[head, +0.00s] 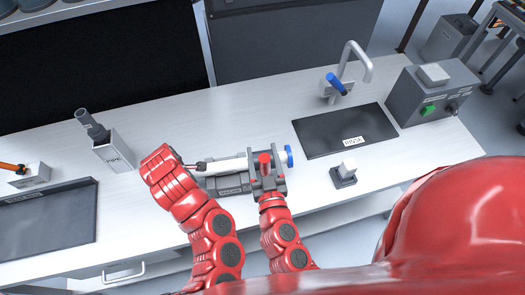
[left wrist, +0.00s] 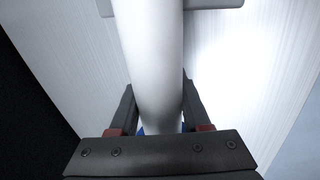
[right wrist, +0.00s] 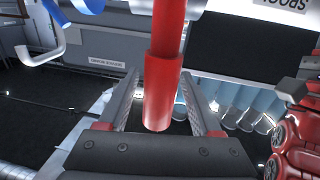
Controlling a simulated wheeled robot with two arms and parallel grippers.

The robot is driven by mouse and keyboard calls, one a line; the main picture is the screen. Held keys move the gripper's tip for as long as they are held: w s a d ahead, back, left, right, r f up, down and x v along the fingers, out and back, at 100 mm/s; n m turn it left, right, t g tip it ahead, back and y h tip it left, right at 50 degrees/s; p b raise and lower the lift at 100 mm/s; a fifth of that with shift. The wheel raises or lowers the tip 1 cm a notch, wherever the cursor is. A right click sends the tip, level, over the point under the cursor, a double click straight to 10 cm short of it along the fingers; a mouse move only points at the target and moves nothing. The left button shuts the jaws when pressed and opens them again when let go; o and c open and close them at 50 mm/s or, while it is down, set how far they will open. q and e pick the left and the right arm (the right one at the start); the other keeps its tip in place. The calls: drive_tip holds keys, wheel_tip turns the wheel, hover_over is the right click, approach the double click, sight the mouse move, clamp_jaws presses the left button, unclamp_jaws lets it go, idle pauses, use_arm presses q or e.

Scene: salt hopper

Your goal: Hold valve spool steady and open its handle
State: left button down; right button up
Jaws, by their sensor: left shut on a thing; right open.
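The valve spool (head: 232,166) is a white tube lying along a grey cradle (head: 232,184) on the bench. It has a blue end (head: 289,156) at its right and a red handle (head: 264,160) near that end. My left gripper (head: 194,166) is shut on the spool's left part; the white tube (left wrist: 152,60) runs between its fingers in the left wrist view. My right gripper (head: 268,182) is open at the handle. In the right wrist view the red handle (right wrist: 162,90) stands between the spread fingers, with a gap at each side.
A grey pipe holder (head: 115,150) stands at the left. A dark rinse basin (head: 345,131) with a tap (head: 350,68) lies to the right, beside a control box (head: 430,98).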

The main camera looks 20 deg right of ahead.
drive_tip(key=shift+w, duration=0.35)
clamp_jaws()
idle(1.3)
